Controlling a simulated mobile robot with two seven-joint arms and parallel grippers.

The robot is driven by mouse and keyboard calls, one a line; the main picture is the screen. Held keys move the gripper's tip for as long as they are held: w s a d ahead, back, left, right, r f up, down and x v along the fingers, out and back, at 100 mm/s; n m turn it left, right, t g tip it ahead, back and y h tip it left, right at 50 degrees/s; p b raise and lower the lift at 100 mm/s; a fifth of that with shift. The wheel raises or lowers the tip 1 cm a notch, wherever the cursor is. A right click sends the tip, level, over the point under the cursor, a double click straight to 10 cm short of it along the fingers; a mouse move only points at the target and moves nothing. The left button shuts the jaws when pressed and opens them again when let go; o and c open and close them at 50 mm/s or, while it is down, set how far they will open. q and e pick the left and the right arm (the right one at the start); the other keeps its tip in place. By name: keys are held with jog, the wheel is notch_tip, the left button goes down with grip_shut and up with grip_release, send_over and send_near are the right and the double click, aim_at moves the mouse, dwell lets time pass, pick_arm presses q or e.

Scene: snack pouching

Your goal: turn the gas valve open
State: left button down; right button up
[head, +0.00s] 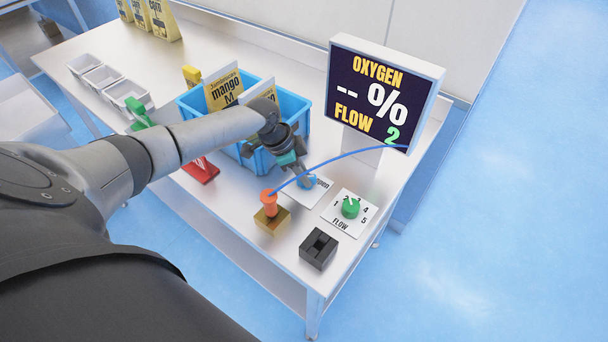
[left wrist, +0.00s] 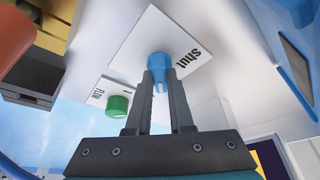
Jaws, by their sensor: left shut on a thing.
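The gas valve has a blue knob (head: 309,181) on a white plate (head: 297,192) near the right end of the table. My left gripper (head: 303,176) reaches down to the knob and is shut on it. In the left wrist view both fingers (left wrist: 160,80) sit on either side of the blue knob (left wrist: 158,62). The word "Shut" shows on the white plate (left wrist: 190,25) there; the fingers and gripper hide part of the plate. My right gripper is not in view.
A green FLOW dial (head: 350,207) stands right of the valve. An orange nozzle (head: 268,199) with a blue hose stands on a brass block, near a black block (head: 318,249). A display (head: 384,92) reads "OXYGEN --% FLOW 2". A blue crate (head: 188,108) holds pouches behind my arm.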

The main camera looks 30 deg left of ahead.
pick_arm(q)
jog(key=c, duration=0.8)
grip_release()
jog(key=p+v, duration=0.1)
jog(key=v, duration=1.4)
jog(key=shift+r, duration=0.15)
